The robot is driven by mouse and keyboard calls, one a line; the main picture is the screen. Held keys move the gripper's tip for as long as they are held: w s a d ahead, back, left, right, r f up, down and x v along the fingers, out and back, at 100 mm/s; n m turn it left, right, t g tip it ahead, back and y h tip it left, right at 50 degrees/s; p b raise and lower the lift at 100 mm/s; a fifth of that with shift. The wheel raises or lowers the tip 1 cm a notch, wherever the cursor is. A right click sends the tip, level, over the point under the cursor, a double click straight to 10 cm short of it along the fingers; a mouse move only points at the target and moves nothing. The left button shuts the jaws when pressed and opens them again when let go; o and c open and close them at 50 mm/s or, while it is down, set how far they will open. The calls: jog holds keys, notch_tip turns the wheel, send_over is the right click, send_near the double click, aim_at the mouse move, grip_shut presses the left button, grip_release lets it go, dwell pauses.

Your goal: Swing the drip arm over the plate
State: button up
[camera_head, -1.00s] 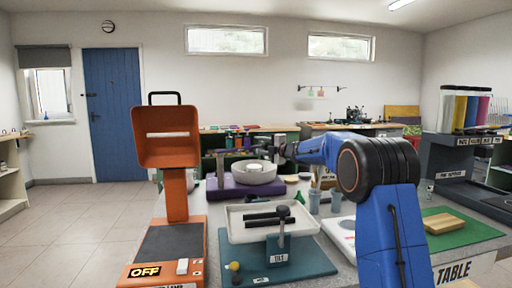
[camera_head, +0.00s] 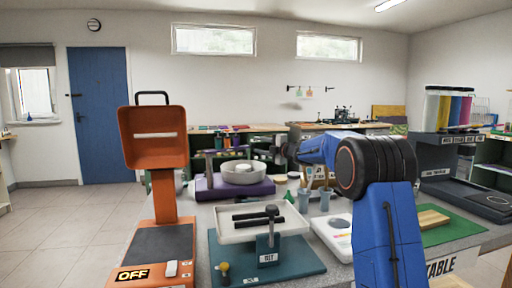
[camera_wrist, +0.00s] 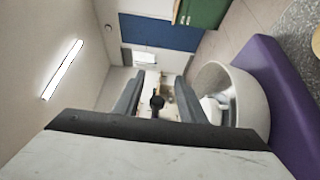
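A purple base (camera_head: 232,189) on the table carries a pale round bowl (camera_head: 243,174) with a small light piece in its middle. The plate cannot be told apart clearly. The drip arm (camera_head: 226,152) rises on a post at the bowl's left and reaches level above it. My gripper (camera_head: 272,151) is right of the drip arm, at about bowl-rim height or above. In the wrist view its two fingers (camera_wrist: 157,98) are apart, with a dark round knob (camera_wrist: 157,103) showing between them, seemingly farther off. The bowl (camera_wrist: 232,100) and purple base (camera_wrist: 283,105) are at right there.
An orange lamp unit (camera_head: 154,140) marked OFF stands at the left. A white tray on a teal tilt stand (camera_head: 262,224) is in front of the bowl. A green mat (camera_head: 455,228) lies far right.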

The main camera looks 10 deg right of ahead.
jog(key=s+d, duration=0.3)
jog(key=d, duration=0.8)
jog(key=shift+s+d, duration=0.2)
jog(key=shift+d, duration=0.1)
dwell(0.8)
jog(key=shift+f, duration=0.15)
jog(key=shift+s, duration=0.1)
